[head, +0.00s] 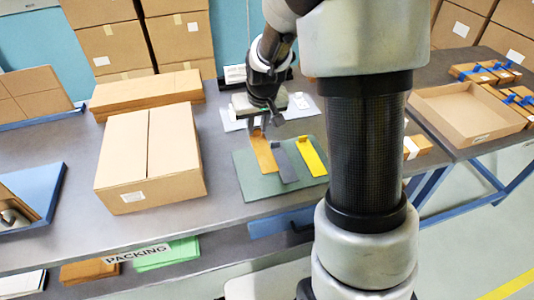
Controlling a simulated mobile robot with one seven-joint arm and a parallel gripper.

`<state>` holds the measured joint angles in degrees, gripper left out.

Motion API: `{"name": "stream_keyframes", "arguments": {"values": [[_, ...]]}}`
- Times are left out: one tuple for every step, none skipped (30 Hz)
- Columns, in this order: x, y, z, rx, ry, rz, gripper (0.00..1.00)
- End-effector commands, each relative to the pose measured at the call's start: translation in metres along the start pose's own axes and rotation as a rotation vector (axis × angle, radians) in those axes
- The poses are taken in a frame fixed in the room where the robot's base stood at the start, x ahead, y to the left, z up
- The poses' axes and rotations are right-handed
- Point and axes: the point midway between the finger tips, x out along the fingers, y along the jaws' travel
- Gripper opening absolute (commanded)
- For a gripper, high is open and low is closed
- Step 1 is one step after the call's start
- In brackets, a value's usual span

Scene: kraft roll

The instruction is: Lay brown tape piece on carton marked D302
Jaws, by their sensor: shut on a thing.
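The brown tape piece (265,158) is an orange-brown strip over the left part of the green mat (255,184). My gripper (259,128) is shut on its far end; whether the strip is lifted off the mat I cannot tell. A grey strip (283,160) and a yellow strip (312,157) lie to its right on the mat. A large closed carton (150,165) with a centre seam stands left of the mat. It bears a small white label (132,197), too small to read, so I cannot tell whether it is D302.
A flatter carton (146,92) lies behind the large one. A blue-framed mirror (38,190) is at the left. An open cardboard tray (468,112) and several small boxes with blue ties are on the right. Stacked cartons (115,45) stand at the back.

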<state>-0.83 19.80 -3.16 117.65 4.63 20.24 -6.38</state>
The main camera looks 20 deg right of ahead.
Motion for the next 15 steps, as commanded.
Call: {"name": "stream_keyframes", "arguments": {"values": [[0.011, 0.0, 0.005, 0.001, -0.003, 0.0, 0.0], [0.014, 0.0, 0.007, 0.001, -0.003, 0.0, 0.0], [0.018, 0.0, 0.009, 0.0, -0.003, 0.0, 0.0], [0.021, 0.0, 0.009, 0.0, -0.002, 0.0, 0.0], [0.022, 0.0, 0.01, 0.0, -0.001, 0.0, 0.0], [0.024, 0.0, 0.01, 0.0, -0.001, 0.0, 0.0], [0.026, 0.0, 0.011, 0.0, -0.001, 0.0, 0.0], [0.028, 0.0, 0.012, 0.0, -0.001, 0.0, 0.0], [0.032, 0.0, 0.014, 0.0, -0.001, 0.0, 0.0], [0.036, 0.0, 0.015, 0.0, -0.001, 0.0, 0.0], [0.04, 0.0, 0.018, 0.0, -0.002, 0.0, 0.0], [0.046, 0.0, 0.02, 0.0, -0.003, 0.0, 0.0], [0.051, 0.0, 0.022, 0.0, -0.002, 0.0, 0.0], [0.054, 0.0, 0.023, 0.0, -0.002, 0.0, 0.0], [0.058, 0.0, 0.025, 0.0, -0.002, 0.0, 0.0]]}}
